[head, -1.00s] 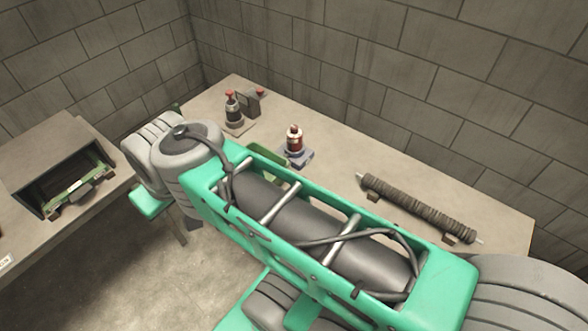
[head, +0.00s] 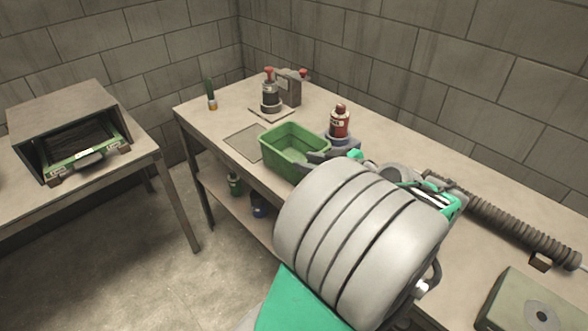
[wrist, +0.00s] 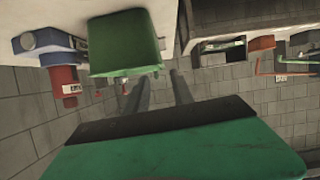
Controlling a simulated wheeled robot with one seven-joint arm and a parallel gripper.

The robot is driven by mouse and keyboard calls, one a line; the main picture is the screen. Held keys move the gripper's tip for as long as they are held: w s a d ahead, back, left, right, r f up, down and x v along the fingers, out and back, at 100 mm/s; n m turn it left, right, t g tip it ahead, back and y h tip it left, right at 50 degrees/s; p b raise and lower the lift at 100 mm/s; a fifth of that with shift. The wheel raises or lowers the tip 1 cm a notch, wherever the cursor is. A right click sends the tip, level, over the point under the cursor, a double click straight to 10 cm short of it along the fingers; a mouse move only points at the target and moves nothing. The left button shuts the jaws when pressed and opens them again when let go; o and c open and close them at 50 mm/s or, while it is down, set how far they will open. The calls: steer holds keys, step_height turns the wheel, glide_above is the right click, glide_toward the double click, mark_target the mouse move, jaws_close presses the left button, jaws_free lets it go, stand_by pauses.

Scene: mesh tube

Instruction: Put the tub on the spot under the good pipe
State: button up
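The green tub (head: 293,150) stands at the table's front edge, open side up. It overlaps the right corner of a flat grey square spot (head: 243,141). My gripper (head: 322,160) is at the tub's right side in the head view, partly hidden by my wrist. In the wrist view, which looks upside down, the tub (wrist: 125,45) lies just beyond the fingertips. My gripper (wrist: 160,76) has its two dark fingers apart there, with a gap between them. Whether a finger touches the tub's wall is unclear. I cannot tell which pipe is the good one.
A red bottle (head: 340,121) on a blue-grey base stands behind the tub. A dark red-topped device (head: 270,94) stands farther back. A ribbed tube (head: 505,222) lies at right, near a beige box (head: 528,305).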

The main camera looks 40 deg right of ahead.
mark_target(281, 155)
steer(key=x, duration=1.1)
steer(key=shift+c, duration=0.4)
jaws_close()
stand_by(0.6)
